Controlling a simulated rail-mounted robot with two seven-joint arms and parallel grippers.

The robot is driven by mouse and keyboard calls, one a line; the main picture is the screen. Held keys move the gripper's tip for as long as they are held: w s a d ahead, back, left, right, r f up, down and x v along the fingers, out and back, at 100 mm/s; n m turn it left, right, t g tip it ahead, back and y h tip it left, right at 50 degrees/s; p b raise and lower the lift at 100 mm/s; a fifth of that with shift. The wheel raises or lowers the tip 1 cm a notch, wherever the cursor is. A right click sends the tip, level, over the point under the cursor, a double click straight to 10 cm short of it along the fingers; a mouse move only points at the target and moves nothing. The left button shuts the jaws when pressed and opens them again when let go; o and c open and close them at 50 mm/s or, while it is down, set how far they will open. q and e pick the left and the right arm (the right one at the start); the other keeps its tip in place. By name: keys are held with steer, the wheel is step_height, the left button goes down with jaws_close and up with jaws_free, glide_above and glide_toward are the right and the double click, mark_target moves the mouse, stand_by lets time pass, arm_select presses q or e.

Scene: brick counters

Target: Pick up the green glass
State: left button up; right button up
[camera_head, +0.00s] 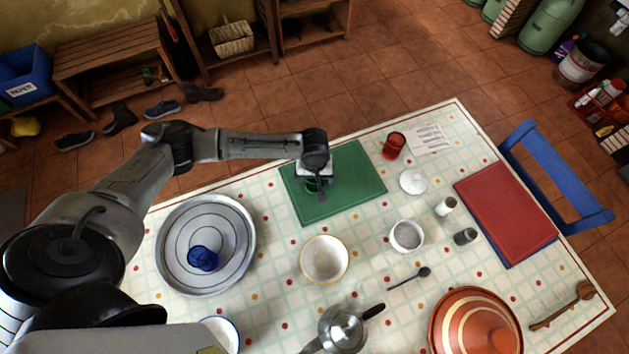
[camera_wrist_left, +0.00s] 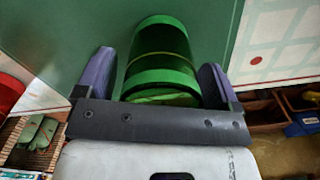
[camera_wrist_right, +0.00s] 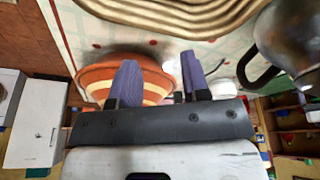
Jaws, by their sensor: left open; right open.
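The green glass (camera_wrist_left: 162,58) stands on the green mat (camera_head: 350,175). In the head view the glass (camera_head: 312,186) is mostly hidden under my left gripper. My left gripper (camera_wrist_left: 155,78) is open, with one purple finger on each side of the glass. The glass lies between the fingers, and I cannot tell whether either finger touches it. My right gripper (camera_wrist_right: 158,80) is open and empty in its wrist view. Behind its fingers is the orange striped tagine (camera_wrist_right: 110,75). The right gripper does not show clearly in the head view.
A red glass (camera_head: 394,145) stands just right of the green mat. A metal tray (camera_head: 175,270) with a blue glass (camera_head: 203,258) is to the left. A white bowl (camera_head: 324,260) and a teapot (camera_head: 343,330) are nearer. A red board (camera_head: 505,210) lies at right.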

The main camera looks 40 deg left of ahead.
arm_select(q)
steer(key=shift+c, duration=0.4)
steer(key=c, duration=1)
steer(key=shift+r, duration=0.1)
